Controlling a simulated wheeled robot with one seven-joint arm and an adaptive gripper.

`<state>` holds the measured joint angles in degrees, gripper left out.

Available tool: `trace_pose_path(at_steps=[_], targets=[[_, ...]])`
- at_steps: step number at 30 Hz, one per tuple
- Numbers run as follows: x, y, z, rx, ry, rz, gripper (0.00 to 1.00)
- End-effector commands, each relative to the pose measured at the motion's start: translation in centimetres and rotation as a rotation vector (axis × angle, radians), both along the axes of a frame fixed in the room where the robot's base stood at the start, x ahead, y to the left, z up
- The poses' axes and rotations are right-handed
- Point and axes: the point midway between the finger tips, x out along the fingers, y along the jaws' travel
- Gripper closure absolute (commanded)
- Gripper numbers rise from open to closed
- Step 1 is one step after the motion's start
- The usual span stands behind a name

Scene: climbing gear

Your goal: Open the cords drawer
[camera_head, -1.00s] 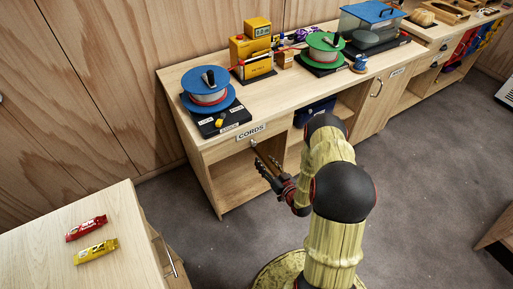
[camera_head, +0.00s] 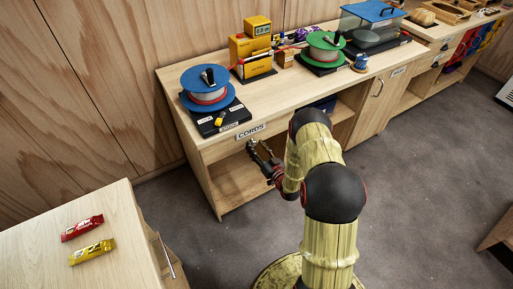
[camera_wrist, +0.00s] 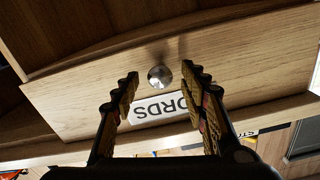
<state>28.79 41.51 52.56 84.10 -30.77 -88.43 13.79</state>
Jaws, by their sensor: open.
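The cords drawer (camera_head: 226,149) is in the workbench below the left end of its top, under a white label (camera_head: 251,131) reading CORDS. It looks shut. In the wrist view the drawer front (camera_wrist: 75,97) appears upside down, with a round metal knob (camera_wrist: 159,76) and part of the label (camera_wrist: 160,108). My gripper (camera_head: 252,147) is at the drawer front in the head view. In the wrist view my gripper (camera_wrist: 162,80) is open, with one finger on each side of the knob. I cannot tell whether the fingers touch it.
A blue reel (camera_head: 208,88) and a green reel (camera_head: 323,48) stand on the workbench top (camera_head: 284,92). An open shelf (camera_head: 236,182) lies below the drawer. A low cabinet (camera_head: 122,232) with two wrapped bars is at the front left. Grey floor lies between.

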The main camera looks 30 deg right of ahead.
Motion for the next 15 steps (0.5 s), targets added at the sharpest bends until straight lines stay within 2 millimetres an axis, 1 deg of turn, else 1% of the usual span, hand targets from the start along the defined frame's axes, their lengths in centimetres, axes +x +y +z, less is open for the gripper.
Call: trace_pose_path(at_steps=[3,15], targets=[[-0.01,0.00,0.02,0.000,0.000,0.000,0.58],[-0.02,-0.01,0.01,0.000,0.000,0.000,0.80]])
